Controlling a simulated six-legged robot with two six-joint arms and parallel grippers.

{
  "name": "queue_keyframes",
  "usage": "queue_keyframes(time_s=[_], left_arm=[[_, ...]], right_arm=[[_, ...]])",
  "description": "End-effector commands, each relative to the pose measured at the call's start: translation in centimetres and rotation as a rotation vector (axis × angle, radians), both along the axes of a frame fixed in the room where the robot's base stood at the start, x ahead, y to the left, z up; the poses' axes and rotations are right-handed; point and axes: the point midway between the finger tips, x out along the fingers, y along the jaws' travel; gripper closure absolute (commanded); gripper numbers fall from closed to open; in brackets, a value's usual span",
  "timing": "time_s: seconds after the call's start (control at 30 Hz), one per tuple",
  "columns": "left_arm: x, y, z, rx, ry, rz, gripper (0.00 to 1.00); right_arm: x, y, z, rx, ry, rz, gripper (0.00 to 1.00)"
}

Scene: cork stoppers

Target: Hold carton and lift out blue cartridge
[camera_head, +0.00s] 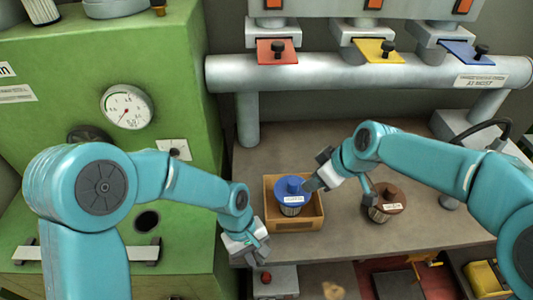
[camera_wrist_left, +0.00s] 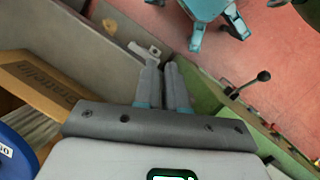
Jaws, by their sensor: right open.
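The open cardboard carton (camera_head: 312,224) stands on the grey bench, with the blue cartridge (camera_head: 289,184) upright in it, its blue lid and knob above the rim. In the left wrist view, the carton wall (camera_wrist_left: 38,82) and part of the blue lid (camera_wrist_left: 14,155) show at the left edge. My left gripper (camera_head: 250,246) is low beside the carton's front left corner. Its fingers (camera_wrist_left: 163,85) are close together, with no carton wall seen between them. My right gripper (camera_head: 318,175) is open just right of the blue cartridge's knob; whether they touch is unclear.
A brown-lidded cartridge (camera_head: 385,200) stands right of the carton, partly behind my right arm. A green cabinet (camera_head: 60,75) with a gauge fills the left. A grey pipe (camera_head: 340,72) with red, yellow and blue tabs runs behind. Clear bench (camera_head: 450,225) lies at right.

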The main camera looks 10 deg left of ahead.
Motion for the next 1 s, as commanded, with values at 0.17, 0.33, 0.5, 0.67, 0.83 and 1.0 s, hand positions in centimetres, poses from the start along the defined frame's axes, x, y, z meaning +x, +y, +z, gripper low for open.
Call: queue_keyframes(time_s=[0.17,0.33,0.5,0.67,0.83,1.0], left_arm=[[7.3,-0.8,6.5,0.070,-0.071,-0.129,0.89],[11.6,-1.0,14.3,0.156,-0.128,-0.206,0.89],[14.1,-0.6,19.3,0.214,-0.173,-0.278,0.89],[16.3,-0.3,19.7,0.224,-0.224,-0.387,0.89],[16.9,-0.2,18.8,0.226,-0.237,-0.426,0.89],[16.8,-0.1,15.7,0.226,-0.233,-0.426,0.89]], right_arm=[[0.1,0.2,0.0,0.000,0.000,0.001,0.57],[0.2,0.3,0.0,-0.001,0.001,0.001,0.57],[0.3,0.5,0.0,-0.001,0.000,0.002,0.57],[0.3,0.5,0.0,-0.001,0.000,0.002,0.57],[0.3,0.5,0.0,-0.001,0.000,0.002,0.57],[0.3,0.5,0.0,-0.001,0.000,0.002,0.57]])
